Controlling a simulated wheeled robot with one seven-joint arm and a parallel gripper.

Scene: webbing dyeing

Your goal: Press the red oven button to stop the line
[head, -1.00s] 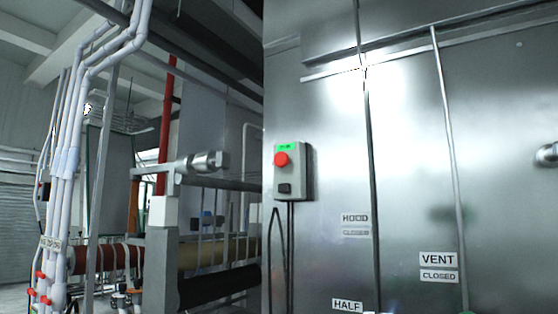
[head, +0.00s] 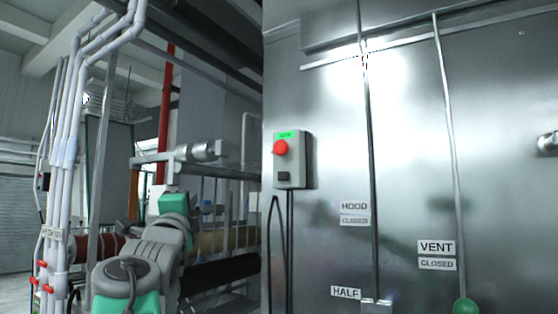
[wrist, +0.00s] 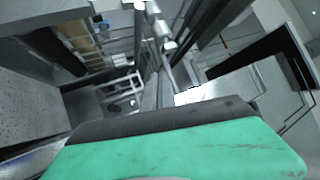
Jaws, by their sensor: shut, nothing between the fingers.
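The red oven button (head: 280,147) is a round mushroom head on a grey control box (head: 303,163) fixed to the metal oven wall, in the middle of the head view. A small green label is above it and a dark square switch below it. My arm rises at the lower left of the head view, to the left of the box and apart from it. My gripper (wrist: 170,122) fills the bottom of the wrist view with a green body and dark edge; it is shut and empty. I cannot make out the button in the wrist view.
The oven wall (head: 410,150) carries vertical rods, HOOD and VENT labels, and a green knob (head: 465,306) at the bottom right. White pipes (head: 72,150) with red valves stand at the left. Rollers (head: 225,240) and a grey frame lie behind my arm. Dark cables hang below the box.

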